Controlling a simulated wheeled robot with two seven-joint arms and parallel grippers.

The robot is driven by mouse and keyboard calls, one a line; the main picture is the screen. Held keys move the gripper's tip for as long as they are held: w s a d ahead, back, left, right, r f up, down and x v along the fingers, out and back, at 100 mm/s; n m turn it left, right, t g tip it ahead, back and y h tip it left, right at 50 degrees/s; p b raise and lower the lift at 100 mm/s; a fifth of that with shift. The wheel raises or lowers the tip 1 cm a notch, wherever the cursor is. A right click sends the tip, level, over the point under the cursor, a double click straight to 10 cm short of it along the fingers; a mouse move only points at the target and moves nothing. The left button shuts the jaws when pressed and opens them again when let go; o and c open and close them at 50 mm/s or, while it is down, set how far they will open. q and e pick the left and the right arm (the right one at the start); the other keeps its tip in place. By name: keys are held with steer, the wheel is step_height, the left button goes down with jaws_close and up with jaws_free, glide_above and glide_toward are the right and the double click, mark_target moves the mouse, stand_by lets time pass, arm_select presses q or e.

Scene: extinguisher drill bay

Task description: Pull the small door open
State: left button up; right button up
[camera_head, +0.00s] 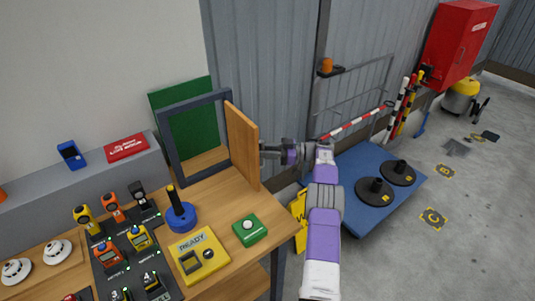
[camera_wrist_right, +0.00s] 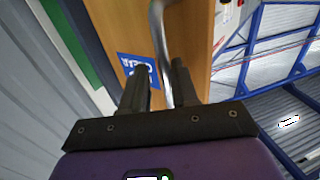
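The small wooden door (camera_head: 243,145) stands swung well open at the right side of its dark upright frame (camera_head: 172,155) on the bench. In the right wrist view the door (camera_wrist_right: 196,40) fills the upper middle, with a blue label (camera_wrist_right: 138,68) and a curved metal handle (camera_wrist_right: 158,35). My right gripper (camera_head: 268,152) is at the door's outer face; the door partly hides its fingertips. In its wrist view the fingers (camera_wrist_right: 160,70) stand apart, with the handle between them and a gap on the left finger's side. My left gripper is out of view.
A blue round holder (camera_head: 181,218), green button box (camera_head: 250,230) and yellow READY box (camera_head: 202,257) stand on the bench before the door. Right of my arm is a blue platform (camera_head: 345,205) with black weights. A red cabinet (camera_head: 460,42) hangs at the back.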

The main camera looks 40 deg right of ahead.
steer(key=shift+o, duration=1.1)
steer(key=shift+w+f, duration=0.1)
steer(key=shift+w, duration=0.2)
steer(key=shift+s+f, duration=0.1)
steer(key=shift+d+f, duration=0.1)
steer(key=shift+v, duration=3.75)
